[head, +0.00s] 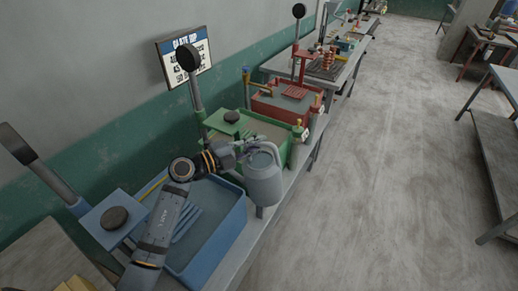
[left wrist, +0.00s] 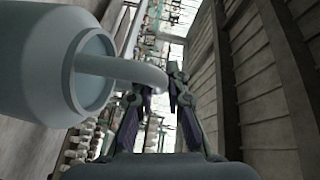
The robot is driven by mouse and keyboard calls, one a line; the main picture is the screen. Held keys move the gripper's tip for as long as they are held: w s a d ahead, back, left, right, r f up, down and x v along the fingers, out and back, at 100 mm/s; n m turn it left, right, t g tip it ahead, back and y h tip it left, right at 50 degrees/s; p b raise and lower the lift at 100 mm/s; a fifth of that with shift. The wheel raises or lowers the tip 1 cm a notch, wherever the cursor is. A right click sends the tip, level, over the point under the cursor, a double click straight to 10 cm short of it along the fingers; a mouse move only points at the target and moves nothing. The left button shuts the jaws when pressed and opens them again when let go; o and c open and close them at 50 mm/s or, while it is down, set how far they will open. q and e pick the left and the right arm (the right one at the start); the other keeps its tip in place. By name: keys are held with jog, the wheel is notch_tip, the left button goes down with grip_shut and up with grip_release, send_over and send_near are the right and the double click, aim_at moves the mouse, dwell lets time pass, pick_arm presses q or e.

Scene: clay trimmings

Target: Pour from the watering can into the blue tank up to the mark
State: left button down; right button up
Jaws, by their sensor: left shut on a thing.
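The grey-blue watering can (head: 264,184) hangs roughly upright at the far right corner of the blue tank (head: 226,243), beside the bench edge. My left gripper (head: 247,149) is shut on the can's handle. In the left wrist view the can (left wrist: 35,65) fills the upper left, and its handle curves between the fingertips of my left gripper (left wrist: 160,82). The spout is hard to make out, and no stream of water shows. The tank lies open below my left arm, which hides part of it. I cannot make out its mark or level. My right gripper is out of view.
A green tank (head: 222,138) and a red tank (head: 268,107) stand farther along the bench. A blue stand with a dark round knob (head: 114,217) is at the left. A sign (head: 184,57) hangs on the wall. The floor (head: 385,160) to the right is clear.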

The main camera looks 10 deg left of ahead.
aim_at(247, 159)
pick_arm(q)
jog(key=shift+a+f+n+t+h+b, duration=0.3)
jog(key=shift+a+f+n+h+b, duration=0.2)
jog(key=shift+b, duration=1.5)
jog(key=shift+n+t+h, duration=0.3)
jog(key=shift+n+t, duration=0.3)
jog(key=shift+n, duration=0.1)
jog(key=f+b, duration=0.1)
jog(key=b, duration=0.1)
jog(key=a+f+b, duration=0.1)
jog(key=b, duration=0.1)
jog(key=a+f+b, duration=0.1)
jog(key=f+b, duration=0.1)
jog(key=shift+a+f+b, duration=0.2)
jog(key=shift+a+b, duration=0.1)
jog(key=shift+b, duration=0.35)
jog(key=shift+a+f+n+b, duration=0.1)
jog(key=shift+a+n+b, duration=0.1)
jog(key=shift+n+b, duration=0.2)
jog(key=shift+a+t, duration=0.3)
jog(key=shift+t, duration=0.1)
jog(key=shift+s+a+n+h, duration=0.1)
jog(key=shift+n+h, duration=0.2)
jog(key=shift+r, duration=0.2)
